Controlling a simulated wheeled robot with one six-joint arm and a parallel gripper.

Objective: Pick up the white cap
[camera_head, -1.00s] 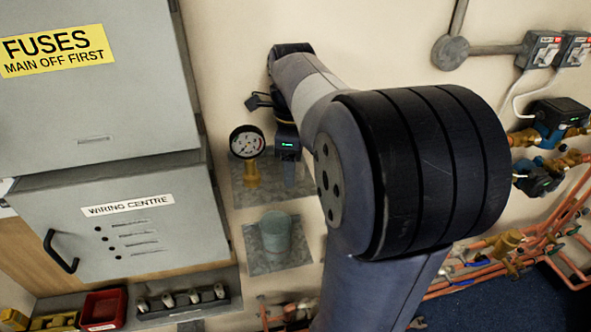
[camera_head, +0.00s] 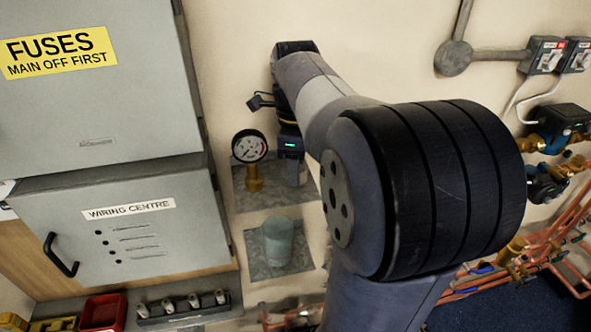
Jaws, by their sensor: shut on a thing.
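My gripper (camera_head: 293,172) points down in front of the upper grey plate (camera_head: 241,199), just right of a brass-stemmed pressure gauge (camera_head: 250,147). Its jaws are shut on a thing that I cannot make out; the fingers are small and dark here. No white cap can be told apart in this view. My arm hides much of the middle and right of the view.
A grey-green cylinder (camera_head: 278,242) stands on a lower plate (camera_head: 262,271) below the gripper. Grey electrical cabinets (camera_head: 90,225) fill the left. A red tray (camera_head: 103,312) and a rack of small fittings (camera_head: 182,304) sit at bottom left. Copper pipes (camera_head: 490,280) run at right.

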